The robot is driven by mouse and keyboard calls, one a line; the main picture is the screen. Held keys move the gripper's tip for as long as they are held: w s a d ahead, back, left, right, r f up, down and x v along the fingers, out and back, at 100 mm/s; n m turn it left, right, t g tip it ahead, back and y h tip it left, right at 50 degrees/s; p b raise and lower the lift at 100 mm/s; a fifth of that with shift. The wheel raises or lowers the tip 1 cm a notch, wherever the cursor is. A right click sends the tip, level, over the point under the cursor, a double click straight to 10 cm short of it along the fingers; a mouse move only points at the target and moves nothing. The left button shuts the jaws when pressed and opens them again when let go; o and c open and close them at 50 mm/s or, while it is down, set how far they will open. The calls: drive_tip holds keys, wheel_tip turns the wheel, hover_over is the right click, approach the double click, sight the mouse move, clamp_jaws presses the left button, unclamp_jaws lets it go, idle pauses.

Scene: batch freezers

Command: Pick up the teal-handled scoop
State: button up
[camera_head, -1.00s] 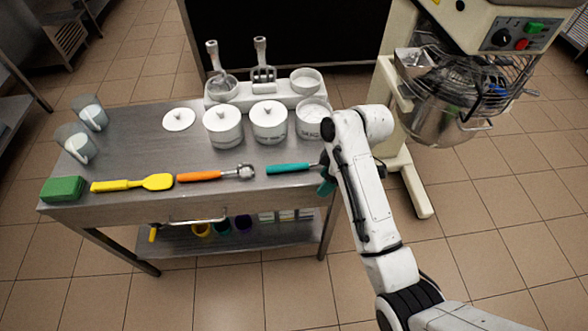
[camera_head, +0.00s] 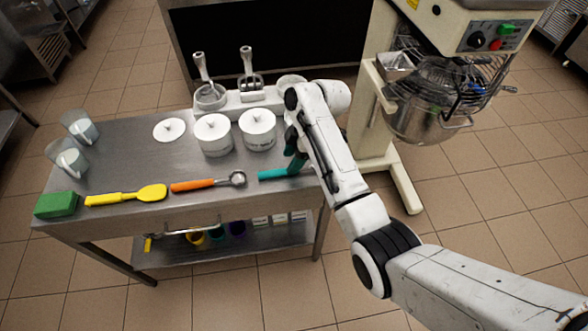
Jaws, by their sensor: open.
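The teal-handled scoop (camera_head: 273,175) lies on the steel table near its front right edge. Its handle points left and its right end is hidden behind my arm. The gripper is open.
Left of it on the table (camera_head: 122,145) lie an orange-handled scoop (camera_head: 193,185), a yellow spatula (camera_head: 125,195) and a green sponge (camera_head: 57,204). White lidded pots (camera_head: 214,135) stand behind. A mixer (camera_head: 428,100) stands at the right.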

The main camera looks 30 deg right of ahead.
sight(284, 170)
drive_tip(key=shift+w+p+x, duration=0.15)
drive_tip(key=shift+p+x, duration=0.05)
drive_tip(key=shift+x, duration=1.15)
drive_tip(key=shift+w+p+x, duration=0.15)
drive_tip(key=shift+x, duration=1.2)
drive_tip(key=shift+d, duration=0.15)
clamp_jaws()
